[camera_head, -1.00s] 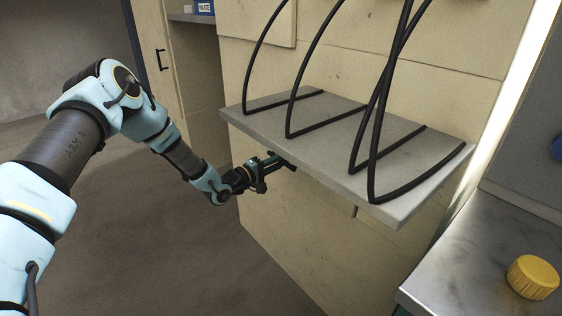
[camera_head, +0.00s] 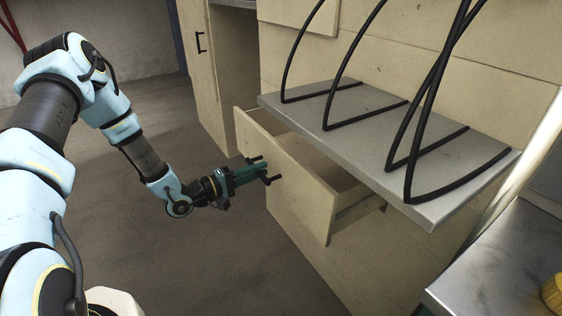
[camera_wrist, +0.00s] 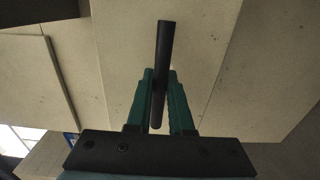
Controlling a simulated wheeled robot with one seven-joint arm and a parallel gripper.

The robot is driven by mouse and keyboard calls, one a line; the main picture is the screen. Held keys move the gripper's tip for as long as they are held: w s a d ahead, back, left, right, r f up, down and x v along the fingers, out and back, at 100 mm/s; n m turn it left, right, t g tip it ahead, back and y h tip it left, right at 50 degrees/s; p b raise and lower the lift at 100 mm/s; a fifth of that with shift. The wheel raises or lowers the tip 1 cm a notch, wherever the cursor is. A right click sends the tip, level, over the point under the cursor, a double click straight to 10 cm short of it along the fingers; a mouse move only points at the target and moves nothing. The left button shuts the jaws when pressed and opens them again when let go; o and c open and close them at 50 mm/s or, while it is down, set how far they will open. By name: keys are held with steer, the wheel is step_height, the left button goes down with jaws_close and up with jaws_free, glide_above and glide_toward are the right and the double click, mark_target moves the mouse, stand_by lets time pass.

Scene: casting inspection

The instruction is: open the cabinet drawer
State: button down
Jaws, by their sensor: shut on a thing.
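The cabinet drawer (camera_head: 285,182) is a beige box under the grey shelf top, and it stands pulled out, with its inside visible behind the front panel. Its dark bar handle (camera_head: 265,169) is on the front. My gripper (camera_head: 262,172) has green fingers and is at the handle. In the wrist view the two green fingers (camera_wrist: 160,100) are shut on the black handle bar (camera_wrist: 163,55), one on each side. The drawer front (camera_wrist: 200,50) fills much of that view behind the bar.
A grey worktop (camera_head: 400,150) with several curved black rods overhangs the drawer. A metal table (camera_head: 510,265) with a yellow cap (camera_head: 553,293) stands at the lower right. Another cabinet door with a black handle (camera_head: 201,42) is at the back left. The floor (camera_head: 190,250) in front is clear.

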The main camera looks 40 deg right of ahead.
steer(key=shift+w+a, duration=0.15)
steer(key=shift+a, duration=2.45)
steer(key=c, duration=0.8)
jaws_free()
steer(key=shift+a, duration=0.1)
steer(key=a+b, duration=0.1)
steer(key=a, duration=0.9)
steer(key=shift+w+a, duration=0.25)
steer(key=shift+w, duration=0.05)
